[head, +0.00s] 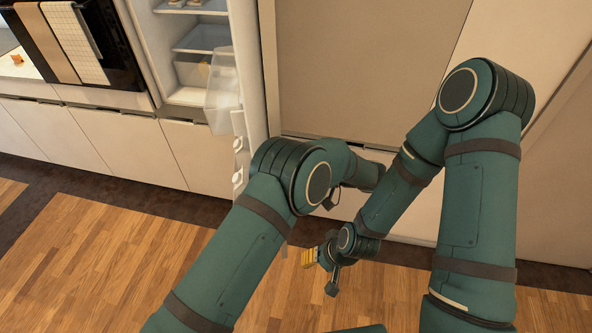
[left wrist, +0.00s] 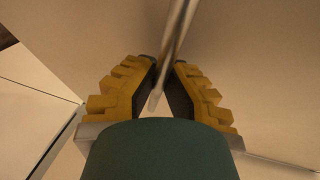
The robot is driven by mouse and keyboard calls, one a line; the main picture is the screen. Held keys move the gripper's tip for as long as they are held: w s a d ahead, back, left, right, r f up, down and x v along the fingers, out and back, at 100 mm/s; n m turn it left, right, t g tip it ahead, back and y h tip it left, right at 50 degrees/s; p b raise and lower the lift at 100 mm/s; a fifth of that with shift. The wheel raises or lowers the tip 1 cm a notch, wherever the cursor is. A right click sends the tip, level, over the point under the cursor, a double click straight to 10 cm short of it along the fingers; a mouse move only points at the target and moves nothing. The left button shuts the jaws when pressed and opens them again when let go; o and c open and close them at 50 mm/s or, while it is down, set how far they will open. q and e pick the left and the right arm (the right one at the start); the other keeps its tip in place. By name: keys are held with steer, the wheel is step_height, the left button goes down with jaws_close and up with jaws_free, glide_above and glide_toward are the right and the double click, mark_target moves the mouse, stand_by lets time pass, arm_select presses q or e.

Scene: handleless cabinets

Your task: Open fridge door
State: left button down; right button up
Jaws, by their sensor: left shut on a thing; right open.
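The fridge stands open at the upper left in the head view, with its white shelved interior (head: 203,40) showing. Its door (head: 246,75) is swung out towards me, with its inner side and clear bin (head: 222,95) visible. In the left wrist view, my left gripper (left wrist: 161,72) is shut on a thin metal bar handle (left wrist: 182,25) that runs between its yellow-padded fingers. The left gripper is hidden behind my left arm in the head view. My right gripper (head: 319,273) is open and empty, low over the floor, apart from the door.
White handleless base cabinets (head: 105,135) and a dark oven with hanging towels (head: 72,38) stand left of the fridge. A large beige panel (head: 365,65) is right of the door. The wood floor (head: 95,255) at the lower left is clear.

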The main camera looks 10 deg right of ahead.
arm_select(q)
steer(key=c, duration=1)
jaws_free()
steer(key=shift+w, duration=0.1)
steer(key=shift+r, duration=0.1)
step_height(320, 180, up, 10)
steer(key=shift+a+f, duration=0.1)
steer(key=shift+f, duration=0.15)
steer(key=shift+r, duration=0.2)
